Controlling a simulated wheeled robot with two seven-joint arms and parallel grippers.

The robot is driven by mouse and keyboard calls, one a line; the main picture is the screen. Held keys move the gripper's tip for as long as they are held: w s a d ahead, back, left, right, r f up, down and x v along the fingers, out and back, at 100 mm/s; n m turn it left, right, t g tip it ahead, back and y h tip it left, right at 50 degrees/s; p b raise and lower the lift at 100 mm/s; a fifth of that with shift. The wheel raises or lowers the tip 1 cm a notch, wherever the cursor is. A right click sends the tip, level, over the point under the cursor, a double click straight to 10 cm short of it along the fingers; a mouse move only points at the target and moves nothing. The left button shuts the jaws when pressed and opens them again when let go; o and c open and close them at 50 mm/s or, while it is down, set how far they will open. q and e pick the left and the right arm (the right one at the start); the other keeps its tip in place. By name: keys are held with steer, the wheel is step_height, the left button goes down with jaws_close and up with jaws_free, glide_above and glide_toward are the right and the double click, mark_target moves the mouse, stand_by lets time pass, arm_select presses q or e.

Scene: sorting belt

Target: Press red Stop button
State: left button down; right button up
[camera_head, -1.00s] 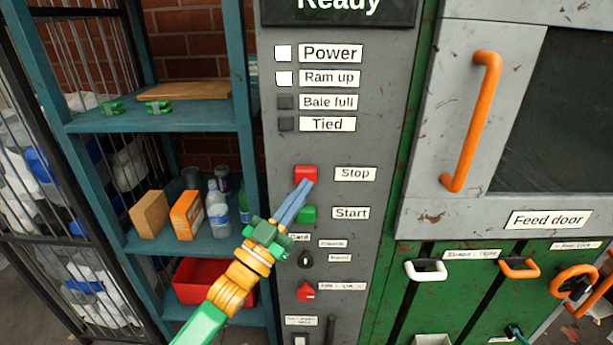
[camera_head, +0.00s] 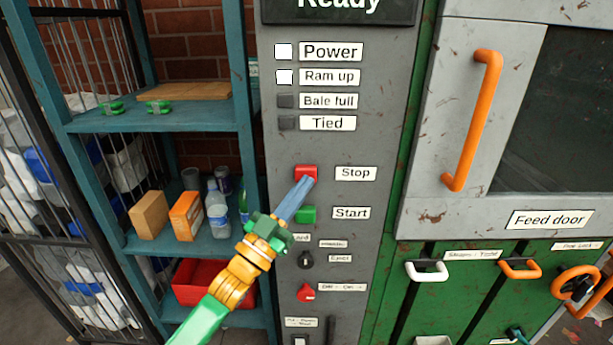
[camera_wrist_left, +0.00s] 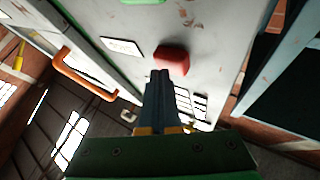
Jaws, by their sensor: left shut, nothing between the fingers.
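The red Stop button (camera_head: 305,172) sits on the grey control panel (camera_head: 385,150), left of the white Stop label (camera_head: 355,173). My left gripper (camera_head: 309,181) is shut and empty, and its blue fingertips overlap the button's lower right edge in the head view. In the left wrist view the red button (camera_wrist_left: 173,59) is right at the tips of my left gripper (camera_wrist_left: 161,74). I cannot tell for sure whether the tips touch it or how far it is pressed in. My right gripper is not in view.
The green Start button (camera_head: 306,214) is just below, close to my fingers. Lower down are a black knob (camera_head: 306,260) and a red knob (camera_head: 306,293). A shelf (camera_head: 95,121) stands left; the feed door's orange handle (camera_head: 485,120) is right. The display reads Ready.

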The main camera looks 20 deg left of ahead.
arm_select(q)
steer(key=shift+s+d+r+p, duration=0.1)
steer(key=shift+s+p, duration=0.15)
steer(key=shift+p, duration=0.1)
steer(key=shift+s+d+p, duration=0.2)
steer(key=shift+s+p, duration=0.15)
steer(key=shift+s, duration=0.35)
steer(key=s+d+p, duration=0.1)
steer(key=s+p, duration=0.2)
steer(key=s, duration=0.2)
steer(key=shift+s+d, duration=0.35)
steer(key=shift+s, duration=0.05)
